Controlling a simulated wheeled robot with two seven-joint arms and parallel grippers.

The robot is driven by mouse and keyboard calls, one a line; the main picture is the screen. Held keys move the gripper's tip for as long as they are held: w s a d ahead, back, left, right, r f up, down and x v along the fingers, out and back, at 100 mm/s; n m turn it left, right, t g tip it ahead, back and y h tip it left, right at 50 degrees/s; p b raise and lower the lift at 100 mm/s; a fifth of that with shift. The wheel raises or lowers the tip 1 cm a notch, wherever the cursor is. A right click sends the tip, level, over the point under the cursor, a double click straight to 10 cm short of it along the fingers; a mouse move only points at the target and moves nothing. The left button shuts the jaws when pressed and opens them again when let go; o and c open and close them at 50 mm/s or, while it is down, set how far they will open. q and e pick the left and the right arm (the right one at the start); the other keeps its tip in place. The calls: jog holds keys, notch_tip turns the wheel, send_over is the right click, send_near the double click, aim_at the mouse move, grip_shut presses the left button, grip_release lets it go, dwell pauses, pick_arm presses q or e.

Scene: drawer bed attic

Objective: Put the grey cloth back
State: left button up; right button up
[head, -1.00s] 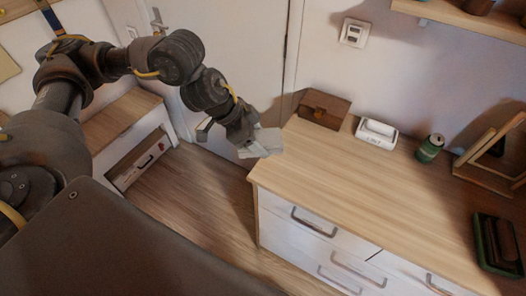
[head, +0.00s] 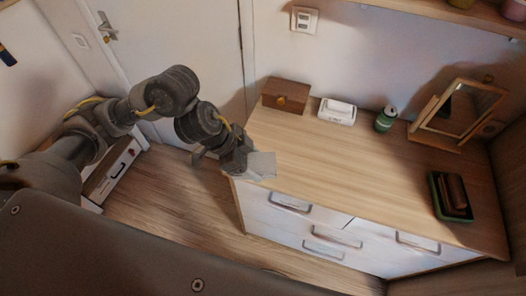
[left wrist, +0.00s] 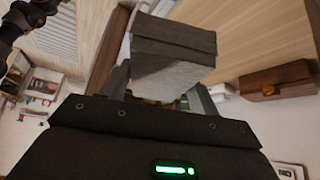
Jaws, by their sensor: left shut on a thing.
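The grey cloth (head: 261,165) is a folded, block-like bundle held at the tip of my left arm, by the left end of the dresser. My left gripper (head: 243,163) is shut on it. In the left wrist view the cloth (left wrist: 172,58) sits between the two fingers (left wrist: 160,92), with the wooden top behind it. I cannot tell whether the cloth touches the dresser top. The dresser (head: 340,165) has a pale wood top and white drawer fronts, all shut. My right gripper is not in view.
On the dresser top stand a brown wooden box (head: 286,95), a white device (head: 337,111), a green can (head: 386,119), a framed mirror (head: 456,112) and a green tray (head: 437,190) with dark items. The middle of the top is clear. A low unit (head: 112,172) stands by the door.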

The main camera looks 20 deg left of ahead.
pick_arm(q)
jog(key=w+f, duration=0.3)
jog(key=w, duration=0.1)
jog(key=w+f, duration=0.3)
jog(key=w, duration=0.1)
jog(key=w+a+f, duration=0.1)
jog(key=w+f, duration=0.2)
jog(key=w, duration=0.2)
jog(key=shift+f, duration=0.15)
jog(key=shift+w+f, duration=0.2)
jog(key=shift+f, duration=0.2)
notch_tip(320, 180, down, 2)
jog(key=shift+a+f+p, duration=0.1)
jog(key=shift+p, duration=0.2)
jog(key=shift+f, duration=0.25)
jog(key=shift+f, duration=0.15)
jog(key=o, duration=0.9)
jog(key=shift+o, duration=0.2)
